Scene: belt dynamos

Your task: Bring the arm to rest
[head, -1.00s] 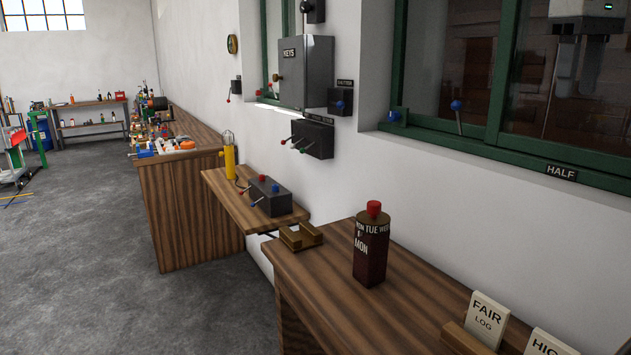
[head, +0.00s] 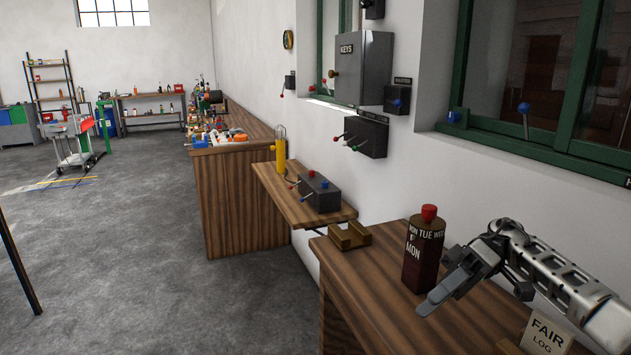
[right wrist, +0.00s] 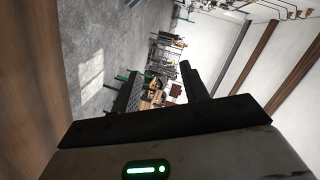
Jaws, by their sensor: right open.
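My right arm comes in from the right in the head view, over the near wooden desk (head: 352,272). Its right gripper (head: 450,280) is open and empty. My left gripper is not in view.
A FAIR LOG card (head: 547,335) stands below my right forearm. A wooden cradle (head: 350,236) sits at the desk's back corner. A shelf holds a switch box (head: 320,194). A grey KEYS cabinet (head: 363,68) hangs on the wall. The floor to the left is mostly open.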

